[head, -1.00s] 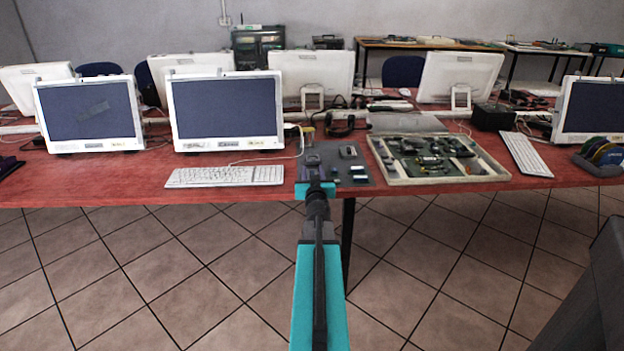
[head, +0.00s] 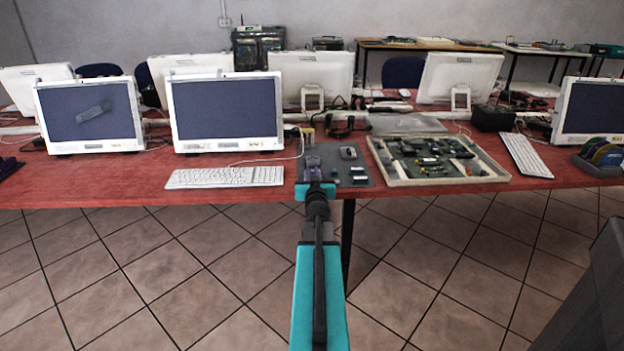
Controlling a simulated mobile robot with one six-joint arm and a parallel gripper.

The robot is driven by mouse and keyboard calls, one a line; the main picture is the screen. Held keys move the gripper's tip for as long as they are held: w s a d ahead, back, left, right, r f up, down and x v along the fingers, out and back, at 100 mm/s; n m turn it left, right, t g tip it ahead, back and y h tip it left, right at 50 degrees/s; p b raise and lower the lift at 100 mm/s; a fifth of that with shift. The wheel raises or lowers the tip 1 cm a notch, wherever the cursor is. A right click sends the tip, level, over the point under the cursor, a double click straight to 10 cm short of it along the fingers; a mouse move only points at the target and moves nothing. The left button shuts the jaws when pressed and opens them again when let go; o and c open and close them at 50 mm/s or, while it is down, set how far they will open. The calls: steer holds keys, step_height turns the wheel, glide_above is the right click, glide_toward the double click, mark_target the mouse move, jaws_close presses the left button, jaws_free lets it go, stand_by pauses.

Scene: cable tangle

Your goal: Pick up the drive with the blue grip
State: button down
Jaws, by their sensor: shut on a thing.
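My gripper (head: 313,163) is at the left part of a dark mat (head: 378,182) on the red table, at the end of my teal and black arm. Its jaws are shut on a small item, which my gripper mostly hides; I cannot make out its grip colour. Small pieces lie on the mat to the right of my gripper: a grey one (head: 348,153) at the back, and two small ones with pale or bluish parts, one in the middle (head: 357,169) and one nearer the front (head: 360,180). They are too small to tell which has a blue grip.
A white keyboard (head: 225,177) lies to the left of the mat. A shallow tray of circuit boards (head: 490,172) stands to the right. Monitors (head: 226,113) and cables are behind. The table's front edge runs just below the mat.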

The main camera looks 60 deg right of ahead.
mark_target(312, 172)
steer(key=shift+r, duration=0.15)
step_height(312, 172, up, 3)
steer(key=p, duration=0.3)
steer(key=shift+r, duration=0.2)
steer(key=p+v, duration=0.1)
steer(key=v, duration=0.4)
steer(key=shift+s+a+r, duration=0.1)
steer(key=shift+s+a, duration=0.05)
steer(key=shift+s, duration=0.2)
steer(key=shift+s+a+r+p, duration=0.1)
steer(key=shift+a+r+p, duration=0.1)
steer(key=shift+p, duration=0.3)
steer(key=p+v, duration=0.2)
steer(key=p, duration=0.2)
steer(key=shift+s, duration=0.15)
steer(key=shift+a+p, duration=0.1)
steer(key=shift+p, duration=0.9)
steer(key=shift+s+a+p, duration=0.15)
steer(key=shift+a+p, duration=0.05)
steer(key=shift+p, duration=0.7)
steer(key=shift+s+a+p, duration=0.1)
steer(key=shift+p, duration=0.3)
